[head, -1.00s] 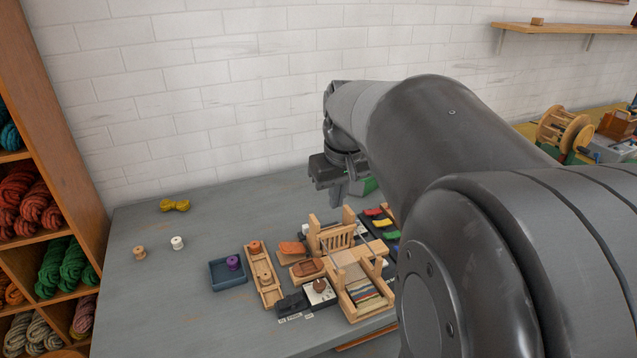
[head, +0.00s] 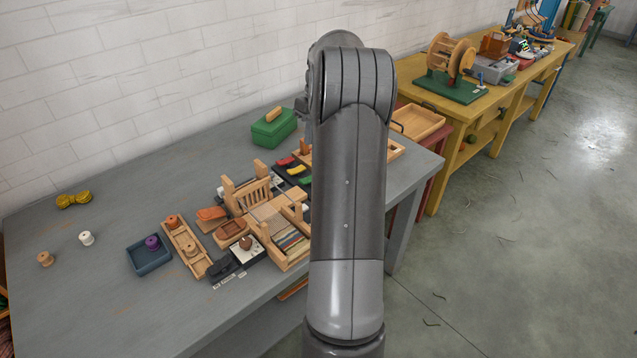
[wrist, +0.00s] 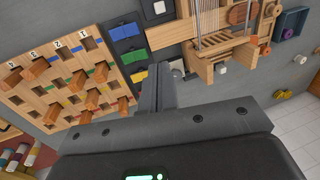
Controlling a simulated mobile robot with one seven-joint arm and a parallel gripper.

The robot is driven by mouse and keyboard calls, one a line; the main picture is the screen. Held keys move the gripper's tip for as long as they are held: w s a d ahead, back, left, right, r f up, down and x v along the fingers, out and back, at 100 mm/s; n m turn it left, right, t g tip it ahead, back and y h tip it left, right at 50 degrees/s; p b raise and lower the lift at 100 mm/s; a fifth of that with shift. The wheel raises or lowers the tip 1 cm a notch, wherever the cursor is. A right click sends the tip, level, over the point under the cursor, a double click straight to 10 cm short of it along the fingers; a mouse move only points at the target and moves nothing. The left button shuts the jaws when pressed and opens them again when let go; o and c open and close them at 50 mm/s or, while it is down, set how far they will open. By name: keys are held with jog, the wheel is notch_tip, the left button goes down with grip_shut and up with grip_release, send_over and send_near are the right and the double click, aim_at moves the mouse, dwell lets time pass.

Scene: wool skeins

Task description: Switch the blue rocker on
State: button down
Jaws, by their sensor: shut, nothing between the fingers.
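The blue rocker (wrist: 126,31) shows in the wrist view at the upper end of a dark switch panel. In the head view red, yellow (head: 296,170) and green rockers show on the panel left of my arm. The blue one is not visible there, and my arm hides my gripper. I cannot tell which way the blue rocker is tipped.
A pegged wooden board (wrist: 68,82) lies beside the panel in the wrist view. A wooden loom (head: 268,212) stands close on the other side. A green box (head: 274,128) is behind.

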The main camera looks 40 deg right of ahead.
jog(key=s+d+f+y, duration=0.1)
jog(key=d+f, duration=0.4)
jog(key=d, duration=0.1)
jog(key=shift+d, duration=0.25)
jog(key=shift+f, duration=0.1)
jog(key=x, duration=1.3)
jog(key=shift+a+f, duration=0.2)
jog(key=shift+f, duration=0.15)
